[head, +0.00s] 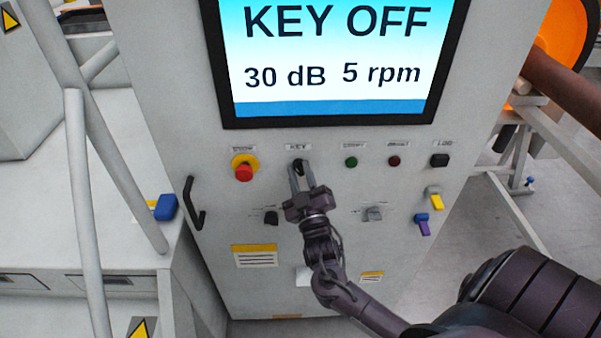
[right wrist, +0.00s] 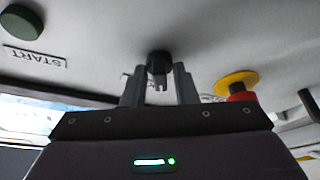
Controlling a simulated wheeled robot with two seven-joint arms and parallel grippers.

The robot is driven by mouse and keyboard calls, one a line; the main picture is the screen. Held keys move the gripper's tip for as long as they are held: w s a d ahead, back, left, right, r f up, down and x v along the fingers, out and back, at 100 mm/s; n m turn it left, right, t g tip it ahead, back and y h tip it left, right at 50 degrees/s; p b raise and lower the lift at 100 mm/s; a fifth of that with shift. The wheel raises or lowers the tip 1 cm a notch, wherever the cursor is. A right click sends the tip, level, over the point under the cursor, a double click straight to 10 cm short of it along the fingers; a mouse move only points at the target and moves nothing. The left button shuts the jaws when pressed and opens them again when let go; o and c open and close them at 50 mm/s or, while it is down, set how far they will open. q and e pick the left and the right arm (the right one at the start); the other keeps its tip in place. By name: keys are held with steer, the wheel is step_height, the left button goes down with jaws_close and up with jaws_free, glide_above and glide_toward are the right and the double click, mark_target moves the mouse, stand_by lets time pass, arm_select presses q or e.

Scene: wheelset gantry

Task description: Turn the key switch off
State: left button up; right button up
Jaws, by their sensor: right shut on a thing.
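The key switch (head: 299,165) is a small black knob under the KEY label on the grey cabinet panel. It also shows in the right wrist view (right wrist: 159,62), with a pale metal piece sticking out of it. My right gripper (head: 301,176) is at the switch, its two fingers on either side of the knob and shut on it. The fingers also show in the right wrist view (right wrist: 159,84). The screen (head: 335,55) above reads KEY OFF, 30 dB and 5 rpm. My left gripper is not in view.
A red emergency stop (head: 243,172) on a yellow ring is left of the key. Green (head: 351,162) and dark red (head: 394,161) buttons and a black LOG switch (head: 439,160) are to the right. A black handle (head: 194,204) sticks out at the panel's left edge.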

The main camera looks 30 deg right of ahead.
steer(key=o, duration=0.7)
steer(key=shift+s+a+f, duration=0.1)
steer(key=shift+s+f, duration=0.15)
steer(key=shift+s, duration=0.05)
steer(key=b+v, duration=0.3)
steer(key=v, duration=0.4)
steer(key=shift+r, duration=0.1)
